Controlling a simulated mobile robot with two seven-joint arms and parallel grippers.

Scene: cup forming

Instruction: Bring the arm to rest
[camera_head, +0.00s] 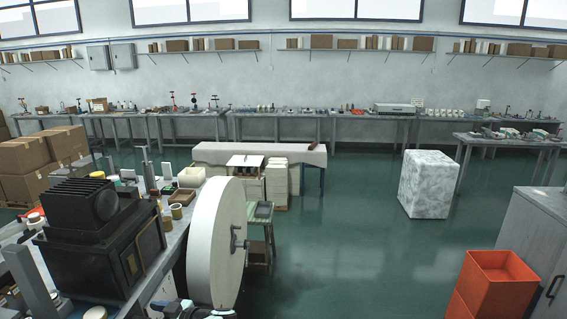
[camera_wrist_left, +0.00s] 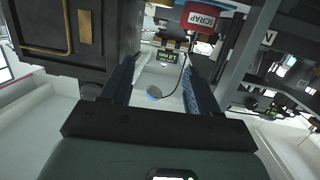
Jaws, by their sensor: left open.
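My left gripper (camera_wrist_left: 161,72) shows in the left wrist view with its two dark, ribbed fingers spread wide apart. Nothing is held between them; the space between shows a pale surface with a small blue spot and a thin dark cable. In the head view, a small dark part (camera_head: 190,310) is cut off by the bottom edge below the large white wheel; I cannot tell if it belongs to my arm. My right gripper is in neither view.
A black machine (camera_head: 103,235) and a big white wheel (camera_head: 216,242) crowd the left bench. The black machine also fills the upper left of the wrist view (camera_wrist_left: 75,35). A red SCRAP box (camera_wrist_left: 201,20) is beyond the fingers. Orange crates (camera_head: 497,283) stand right; green floor between is clear.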

